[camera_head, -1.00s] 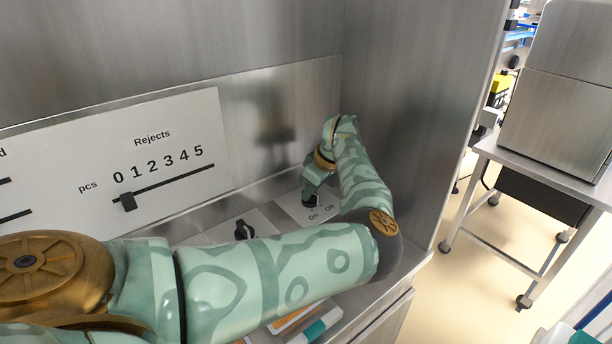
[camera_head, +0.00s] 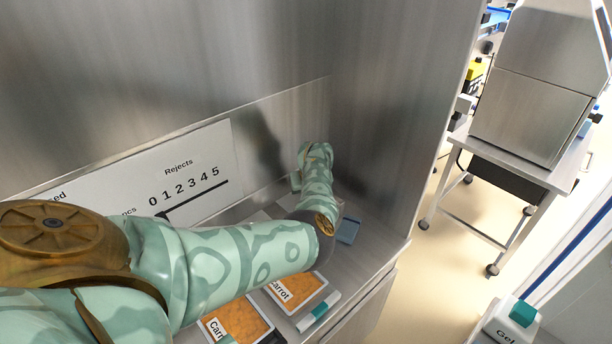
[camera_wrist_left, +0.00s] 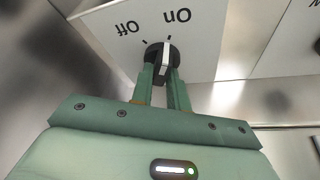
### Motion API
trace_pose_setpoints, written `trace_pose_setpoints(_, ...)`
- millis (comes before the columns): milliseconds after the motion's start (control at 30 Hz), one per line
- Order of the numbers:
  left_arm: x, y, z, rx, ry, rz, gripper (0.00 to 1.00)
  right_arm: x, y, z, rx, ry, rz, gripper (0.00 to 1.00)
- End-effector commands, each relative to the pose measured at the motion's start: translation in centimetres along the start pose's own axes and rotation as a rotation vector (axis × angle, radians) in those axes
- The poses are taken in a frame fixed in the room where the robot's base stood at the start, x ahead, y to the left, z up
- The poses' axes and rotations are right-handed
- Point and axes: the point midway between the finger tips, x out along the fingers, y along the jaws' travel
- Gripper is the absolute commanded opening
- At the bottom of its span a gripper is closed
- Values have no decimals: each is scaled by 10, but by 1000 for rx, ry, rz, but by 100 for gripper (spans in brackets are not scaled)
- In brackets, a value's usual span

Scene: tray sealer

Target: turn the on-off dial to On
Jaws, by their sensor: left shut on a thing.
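The on-off dial (camera_wrist_left: 153,54), a black knob with a white pointer bar, sits on a white plate (camera_wrist_left: 207,22) in the left wrist view. The plate is marked On and Off, upside down in this view. The pointer bar points close to the On mark. My left gripper (camera_wrist_left: 162,72) has its two green fingers on either side of the knob and is shut on it. In the head view my left arm covers the dial and the gripper tips. My right gripper is not in view.
Steel walls rise behind and to the right of the ledge. Carrot packs (camera_head: 297,290) and a blue item (camera_head: 348,231) lie near my arm. A steel machine on a cart (camera_head: 530,110) stands at right.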

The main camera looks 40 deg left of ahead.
Motion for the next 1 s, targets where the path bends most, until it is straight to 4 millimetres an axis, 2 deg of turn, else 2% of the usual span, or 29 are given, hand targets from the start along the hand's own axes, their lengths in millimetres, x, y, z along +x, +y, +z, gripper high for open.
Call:
trace_pose_setpoints(200, -1, 0, -1, 41, 1, 17, 0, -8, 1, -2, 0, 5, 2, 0)
trace_pose_setpoints(633, 0, 0, -1, 50, 2, 20, 0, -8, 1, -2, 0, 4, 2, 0)
trace_pose_setpoints(667, 0, 0, -1, 50, 2, 20, 22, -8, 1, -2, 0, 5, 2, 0)
trace_pose_setpoints(700, 0, 0, -1, 49, 2, 20, 33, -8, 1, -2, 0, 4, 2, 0)
trace_pose_setpoints(733, 0, 0, -1, 49, 2, 20, 38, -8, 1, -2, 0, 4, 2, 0)
trace_pose_setpoints(1000, -1, 0, -1, 48, 1, 20, 38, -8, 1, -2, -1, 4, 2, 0)
